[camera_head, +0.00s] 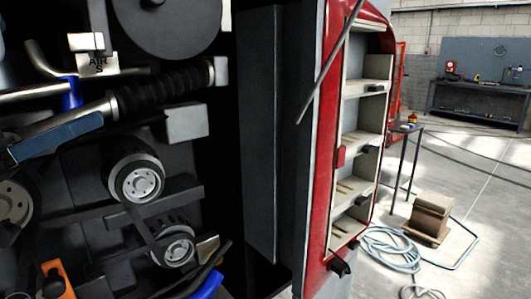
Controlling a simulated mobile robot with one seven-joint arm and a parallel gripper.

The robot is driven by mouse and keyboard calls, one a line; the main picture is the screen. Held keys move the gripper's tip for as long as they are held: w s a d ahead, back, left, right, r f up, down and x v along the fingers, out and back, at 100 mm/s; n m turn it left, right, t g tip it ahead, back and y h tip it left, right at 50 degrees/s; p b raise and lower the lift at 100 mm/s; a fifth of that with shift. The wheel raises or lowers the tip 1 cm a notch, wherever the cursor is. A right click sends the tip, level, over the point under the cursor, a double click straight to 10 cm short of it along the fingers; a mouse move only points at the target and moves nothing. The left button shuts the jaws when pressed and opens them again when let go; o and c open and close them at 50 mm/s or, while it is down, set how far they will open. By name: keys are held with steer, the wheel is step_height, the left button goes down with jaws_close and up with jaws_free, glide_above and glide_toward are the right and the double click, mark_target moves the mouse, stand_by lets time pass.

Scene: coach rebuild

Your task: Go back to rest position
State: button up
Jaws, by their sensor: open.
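I do not see my gripper in the head view. The open engine bay of the coach (262,130) fills the left and middle of the view. Inside it are a large dark disc (165,22), a black ribbed hose (165,88), and two pulleys (137,181) joined by a belt. A red panel (318,190) with pale inner shelves (362,140) stands open on the right side of the bay.
A thin dark rod (328,63) slants across the red panel's top. On the floor to the right are a coiled pale hose (393,250) and a brown block (430,217). A dark workbench (478,100) stands at the back wall. Open grey floor (490,220) lies at right.

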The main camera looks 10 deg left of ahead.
steer(key=w+d+f+n+y, duration=0.6)
steer(key=w+d+f+y, duration=0.45)
steer(key=f, duration=0.55)
steer(key=s+d+n+t+y, duration=0.2)
steer(key=s+d+y, duration=0.15)
steer(key=d, duration=1.15)
steer(key=s+r+t+p, duration=0.3)
steer(key=s+r, duration=0.2)
steer(key=r, duration=0.7)
steer(key=s+d+r+t+y+p, duration=0.1)
steer(key=s+r+t+p, duration=0.3)
steer(key=r, duration=0.9)
steer(key=s+d+r+t+p, duration=0.1)
steer(key=s+r+t+p, duration=0.2)
steer(key=r, duration=0.9)
steer(key=s+t, duration=0.1)
steer(key=s, duration=0.2)
steer(key=shift+s+d+r+p, duration=0.2)
steer(key=shift+s+p, duration=0.1)
steer(key=shift+p, duration=0.1)
